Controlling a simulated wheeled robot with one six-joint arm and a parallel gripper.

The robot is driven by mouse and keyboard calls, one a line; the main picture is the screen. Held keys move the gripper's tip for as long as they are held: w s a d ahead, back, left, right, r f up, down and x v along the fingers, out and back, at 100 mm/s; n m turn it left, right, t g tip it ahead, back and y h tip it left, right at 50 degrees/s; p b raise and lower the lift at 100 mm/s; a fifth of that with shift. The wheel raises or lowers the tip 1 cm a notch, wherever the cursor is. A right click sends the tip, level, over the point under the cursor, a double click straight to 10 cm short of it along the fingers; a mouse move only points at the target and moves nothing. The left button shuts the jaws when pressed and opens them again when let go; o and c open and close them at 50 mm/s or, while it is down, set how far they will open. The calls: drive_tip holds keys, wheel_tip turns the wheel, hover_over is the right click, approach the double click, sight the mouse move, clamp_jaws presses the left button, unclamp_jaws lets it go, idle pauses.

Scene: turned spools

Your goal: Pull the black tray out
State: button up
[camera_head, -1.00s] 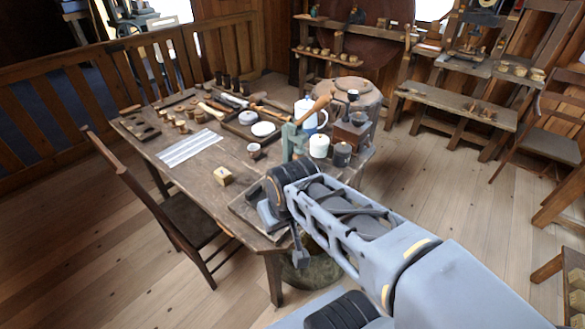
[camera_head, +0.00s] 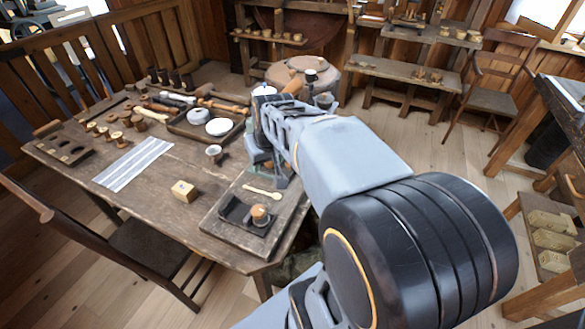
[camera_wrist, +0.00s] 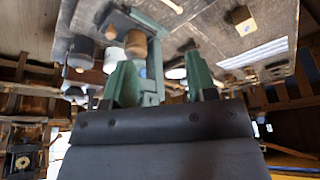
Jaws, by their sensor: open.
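The small black tray (camera_head: 233,212) lies on a wooden board near the table's front right corner in the head view. A round wooden-topped piece (camera_head: 260,213) sits at its right end. In the wrist view, my gripper (camera_wrist: 162,85) shows two green fingers spread apart, with nothing clearly held between them. A dark shape beyond the fingers at the upper left of that view may be the tray; I cannot be sure. In the head view my arm hides most of the gripper, which appears behind and right of the tray. I see no contact with the tray.
A pale wooden spoon (camera_head: 262,192) lies just behind the tray. A wooden cube (camera_head: 184,190), a striped cloth (camera_head: 134,163), a small cup (camera_head: 214,152) and a larger dark tray (camera_head: 180,124) with white pieces are on the table. A chair (camera_head: 150,245) stands at its front left.

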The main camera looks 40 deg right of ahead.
drive_tip(key=m+b, duration=0.1)
drive_tip(key=b, duration=0.1)
approach(289, 163)
drive_tip(key=shift+m+h, duration=0.3)
drive_tip(key=shift+h, duration=0.1)
drive_tip(key=x, duration=0.6)
drive_tip(key=b+x, duration=0.1)
drive_tip(key=x, duration=0.2)
drive_tip(key=shift+a+f, duration=0.1)
drive_tip(key=shift+a, duration=0.2)
drive_tip(key=shift+c, duration=0.4)
clamp_jaws()
